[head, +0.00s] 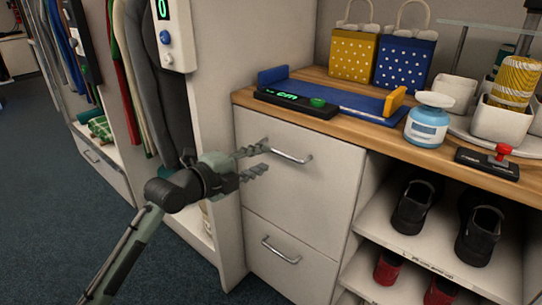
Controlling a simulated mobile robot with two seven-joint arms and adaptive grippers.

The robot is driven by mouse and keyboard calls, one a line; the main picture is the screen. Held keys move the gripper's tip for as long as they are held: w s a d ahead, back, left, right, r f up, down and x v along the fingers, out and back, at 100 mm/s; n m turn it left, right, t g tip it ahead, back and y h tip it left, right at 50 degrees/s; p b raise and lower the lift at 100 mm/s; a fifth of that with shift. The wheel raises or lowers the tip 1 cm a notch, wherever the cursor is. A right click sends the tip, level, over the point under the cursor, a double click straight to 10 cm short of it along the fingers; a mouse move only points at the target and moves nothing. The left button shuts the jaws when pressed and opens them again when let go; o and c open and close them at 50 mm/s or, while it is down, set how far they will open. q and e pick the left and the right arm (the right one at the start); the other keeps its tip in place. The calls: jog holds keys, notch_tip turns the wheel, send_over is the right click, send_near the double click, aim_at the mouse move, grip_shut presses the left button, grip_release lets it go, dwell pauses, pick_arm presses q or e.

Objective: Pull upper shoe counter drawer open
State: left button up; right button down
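The upper drawer (315,194) of the shoe counter is a pale front under the wooden top, and it looks closed. Its metal bar handle (291,157) runs across the upper part of the front. My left gripper (262,160) comes in from the left and is open, its two fingers apart. Its fingertips are close to the left end of the handle, one above the other. I cannot tell whether they touch it. No object shows between the fingers. My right gripper is not in view.
The lower drawer (279,274) has a similar handle and looks closed. Shoes (413,207) stand on open shelves at right. Carpet (50,190) is clear at left.

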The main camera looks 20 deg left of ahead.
aim_at(277, 153)
pick_arm(q)
jog(key=x, duration=0.6)
jog(key=shift+c, duration=0.5)
grip_shut()
